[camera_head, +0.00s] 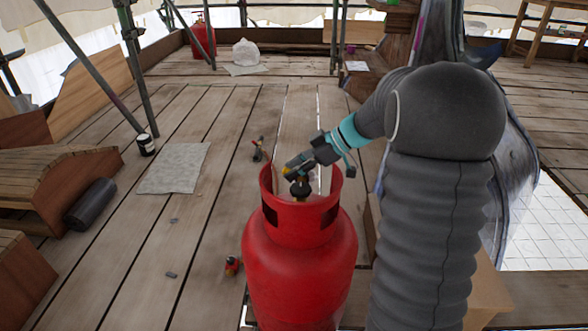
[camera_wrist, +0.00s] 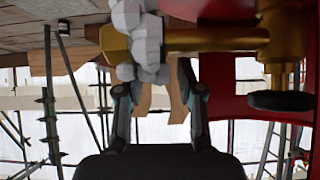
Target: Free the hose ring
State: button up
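A red gas cylinder (camera_head: 300,265) stands upright in front of me, with a dark and brass valve (camera_head: 300,187) inside its open collar. In the wrist view, the brass valve (camera_wrist: 215,40) has a horizontal outlet, and a lumpy pale grey, ice-like mass (camera_wrist: 140,38) wraps around it near its left end. Any ring under the lumps is hidden. A dark round knob (camera_wrist: 281,101) is at the right. My gripper (camera_wrist: 158,88) is open, its fingertips apart just below the outlet, the left one close to the lumps; contact is unclear. My gripper (camera_head: 297,166) also shows above the collar.
The red collar (camera_wrist: 230,95) is close on the right of the wrist view. Small red-and-dark items (camera_head: 258,148) lie on the plank floor. Another red cylinder (camera_head: 200,35) stands behind, near scaffold poles.

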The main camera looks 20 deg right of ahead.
jog(key=v, duration=1.1)
jog(key=shift+d+r, duration=0.25)
jog(key=shift+s+a, duration=0.1)
jog(key=s+a+r+m+h+p, duration=0.2)
jog(key=s+a+m+h+p, duration=0.1)
jog(key=s, duration=0.6)
jog(key=s+a+r+m+t+h+p, duration=0.1)
jog(key=s+a+r+m+h+p, duration=0.2)
jog(key=s+m, duration=0.3)
jog(key=s+a+r+m+t+h+p, duration=0.1)
jog(key=s+a+r+m+h+p, duration=0.1)
jog(key=s, duration=1)
jog(key=a+m+h+p, duration=0.1)
jog(key=a+m+p, duration=0.1)
jog(key=m, duration=0.1)
jog(key=shift+r+h+p, duration=0.35)
jog(key=shift+r+h, duration=0.05)
